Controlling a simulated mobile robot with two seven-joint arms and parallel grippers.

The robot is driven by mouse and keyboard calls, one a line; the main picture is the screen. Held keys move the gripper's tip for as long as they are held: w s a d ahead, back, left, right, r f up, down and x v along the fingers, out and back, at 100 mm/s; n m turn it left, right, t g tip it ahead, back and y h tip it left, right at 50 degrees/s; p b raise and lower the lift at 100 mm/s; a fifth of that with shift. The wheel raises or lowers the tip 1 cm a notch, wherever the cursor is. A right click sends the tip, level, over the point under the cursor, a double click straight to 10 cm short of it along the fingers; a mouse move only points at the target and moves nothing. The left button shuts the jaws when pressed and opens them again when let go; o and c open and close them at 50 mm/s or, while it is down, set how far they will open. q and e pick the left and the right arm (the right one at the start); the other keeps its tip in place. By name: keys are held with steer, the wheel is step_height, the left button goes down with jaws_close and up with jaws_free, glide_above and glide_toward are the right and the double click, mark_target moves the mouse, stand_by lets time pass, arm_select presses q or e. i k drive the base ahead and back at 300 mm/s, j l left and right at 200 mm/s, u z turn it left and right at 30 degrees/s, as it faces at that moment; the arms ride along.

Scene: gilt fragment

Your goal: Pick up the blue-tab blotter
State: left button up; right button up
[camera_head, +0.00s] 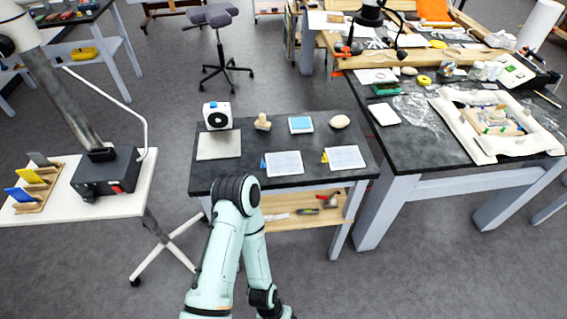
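The blue-tab blotter (283,163) is a pale, flat rectangular sheet with a small blue tab at its left edge. It lies on the front middle of the small dark-topped table (225,176). A similar blotter with a yellow tab (344,158) lies to its right, with a narrow gap between them. One pale green arm of mine rises from the bottom, bends in front of the table's front edge and folds back down. Its gripper is not visible, and neither is my other gripper. Nothing covers the blue-tab blotter.
Behind the blotters stand a white device with a dark round face (217,116), a wooden piece (262,122), a blue-topped block (301,125) and a tan rounded lump (339,121). A grey plate (219,145) lies left. A white table (120,203) and a cluttered dark bench (385,153) flank it.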

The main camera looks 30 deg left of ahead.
mark_target(286, 162)
steer(key=i, duration=0.3)
steer(key=i+l+u, duration=0.1)
steer(key=i+u, duration=0.15)
steer(key=u, duration=0.15)
steer(key=i+l+u, duration=0.2)
steer(key=u, duration=0.2)
steer(key=i, duration=0.05)
